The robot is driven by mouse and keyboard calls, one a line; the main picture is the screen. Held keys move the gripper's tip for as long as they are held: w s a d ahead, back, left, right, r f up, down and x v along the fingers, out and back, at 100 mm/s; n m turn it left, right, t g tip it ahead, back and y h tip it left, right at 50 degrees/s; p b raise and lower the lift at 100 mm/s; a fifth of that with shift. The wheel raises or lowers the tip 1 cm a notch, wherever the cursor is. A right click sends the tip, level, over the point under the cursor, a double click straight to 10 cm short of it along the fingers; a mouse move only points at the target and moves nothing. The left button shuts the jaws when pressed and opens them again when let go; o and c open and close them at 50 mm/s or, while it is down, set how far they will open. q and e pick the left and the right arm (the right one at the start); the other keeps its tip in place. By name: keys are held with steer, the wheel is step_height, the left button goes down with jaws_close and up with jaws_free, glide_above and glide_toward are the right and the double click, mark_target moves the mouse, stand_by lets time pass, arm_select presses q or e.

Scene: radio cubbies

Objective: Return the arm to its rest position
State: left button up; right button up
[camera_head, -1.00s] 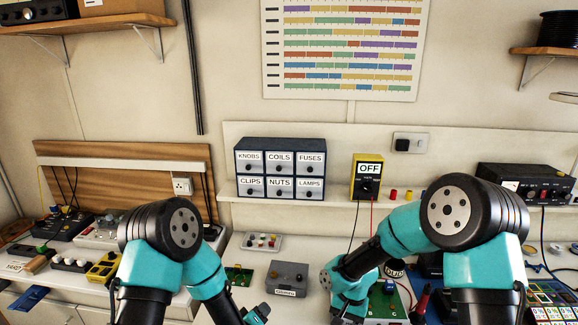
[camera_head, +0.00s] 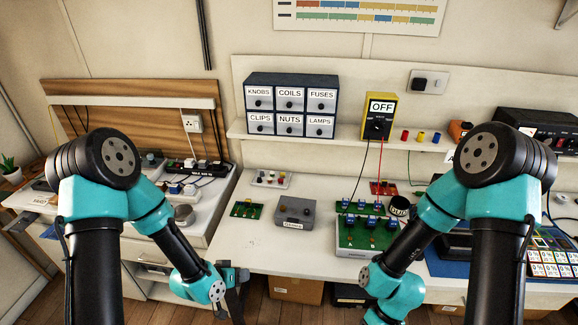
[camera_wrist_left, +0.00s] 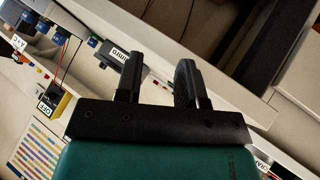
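My left arm (camera_head: 170,235) bends forward over the front edge of the bench. My left gripper (camera_head: 238,290) hangs in front of that edge, above the floor. In the left wrist view its two black fingers (camera_wrist_left: 158,82) stand apart with nothing seen between them. My right arm (camera_head: 425,230) reaches down at the right, in front of the bench and beside the green circuit board (camera_head: 350,240). Its wrist (camera_head: 390,295) runs to the bottom edge of the picture, and the right gripper is out of view.
The bench (camera_head: 250,245) holds a grey box (camera_head: 295,212) and a small green board (camera_head: 248,209). A drawer cabinet (camera_head: 290,105) and a yellow meter (camera_head: 380,115) marked OFF stand on the shelf behind. A cardboard box (camera_head: 297,290) sits under the bench.

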arm_select(q)
steer(key=s+a+f+n+g+y, duration=0.1)
steer(key=s+a+f+g, duration=0.2)
steer(key=s, duration=0.3)
steer(key=s+a+f+n+g+y, duration=0.2)
steer(key=s+a+f, duration=0.1)
steer(key=s+f, duration=0.3)
steer(key=shift+s+n+g, duration=0.3)
steer(key=shift+s+g, duration=0.1)
steer(key=shift+s, duration=0.25)
arm_select(e)
steer(key=w+d+f+m+t, duration=0.1)
steer(key=w+f+m+t, duration=0.4)
steer(key=f, duration=0.3)
steer(key=shift+w+d+t, duration=0.2)
steer(key=shift+d+t, duration=0.05)
steer(key=shift+t, duration=0.15)
arm_select(q)
steer(key=shift+a, duration=0.1)
